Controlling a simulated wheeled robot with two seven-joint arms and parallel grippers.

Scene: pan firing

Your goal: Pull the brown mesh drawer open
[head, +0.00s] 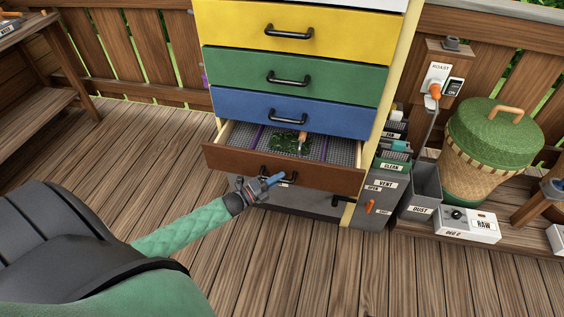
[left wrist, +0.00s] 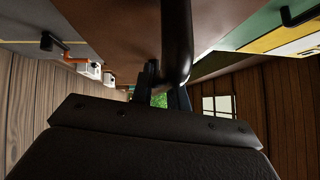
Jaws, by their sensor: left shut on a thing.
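The brown mesh drawer (head: 225,160) is pulled partway out of the cabinet, below the blue drawer. Its grey mesh floor (head: 343,153) shows, with green leaves (head: 285,141) and a small orange-brown handled tool (head: 302,137) on it. My left gripper (head: 268,183) is at the drawer's front, shut on its black handle. In the left wrist view the handle (left wrist: 177,40) passes between the fingers of the gripper (left wrist: 165,92), close to the brown front (left wrist: 115,25). The gripper hides part of the handle in the head view. My right gripper is not in view.
Yellow (head: 290,30), green (head: 290,75) and blue (head: 260,107) drawers above are shut. The wooden floor (head: 330,270) in front is clear.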

